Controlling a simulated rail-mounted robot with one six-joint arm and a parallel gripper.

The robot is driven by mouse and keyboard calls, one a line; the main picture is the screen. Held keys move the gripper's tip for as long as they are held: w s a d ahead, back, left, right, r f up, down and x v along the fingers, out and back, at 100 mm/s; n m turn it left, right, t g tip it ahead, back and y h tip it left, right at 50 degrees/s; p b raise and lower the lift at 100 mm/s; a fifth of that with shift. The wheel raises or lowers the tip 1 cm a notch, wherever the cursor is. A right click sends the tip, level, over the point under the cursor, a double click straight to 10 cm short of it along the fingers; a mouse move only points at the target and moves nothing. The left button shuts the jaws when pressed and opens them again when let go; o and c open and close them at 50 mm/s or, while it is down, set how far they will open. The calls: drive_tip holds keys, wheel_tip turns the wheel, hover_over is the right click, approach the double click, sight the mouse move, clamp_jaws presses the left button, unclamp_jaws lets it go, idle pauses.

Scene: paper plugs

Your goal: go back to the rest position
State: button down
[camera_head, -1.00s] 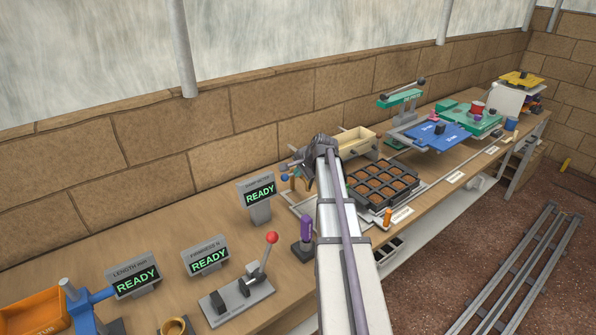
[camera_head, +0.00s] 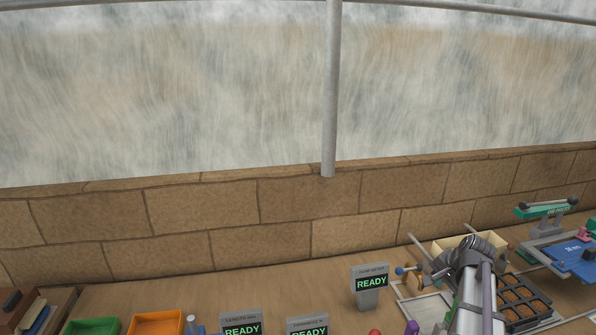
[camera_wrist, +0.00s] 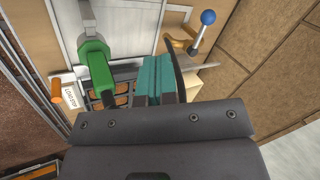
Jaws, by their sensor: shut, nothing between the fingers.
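My gripper (camera_head: 474,246) is over the bench at the right of the head view, beside a dark cell tray and in front of a pale open box. Its fingertips are hidden there. In the wrist view, the teal finger pads of my gripper (camera_wrist: 157,78) lie together, with nothing seen between them. A green part (camera_wrist: 94,54) with a dark end shows beside the fingers; I cannot tell whether it belongs to my gripper.
The cell tray (camera_head: 524,297) and pale box (camera_head: 440,246) are close to my gripper. A blue-ball lever (camera_wrist: 207,19) and orange cylinder (camera_wrist: 56,91) show nearby. A READY display (camera_head: 371,282) stands left. Green (camera_head: 92,326) and orange (camera_head: 156,323) bins are further left.

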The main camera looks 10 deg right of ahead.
drive_tip(key=s+a+n+g, duration=0.1)
drive_tip(key=s+a+n, duration=0.2)
drive_tip(key=a, duration=0.8)
drive_tip(key=s+a+f+n+g, duration=0.1)
drive_tip(key=a+n, duration=0.4)
drive_tip(key=a, duration=0.7)
drive_tip(key=s+a+n+g+h, duration=0.1)
drive_tip(key=s+a+n+g, duration=0.2)
drive_tip(key=a, duration=0.8)
drive_tip(key=s+n, duration=0.2)
drive_tip(key=shift+s+a+f, duration=0.3)
drive_tip(key=shift+f, duration=0.05)
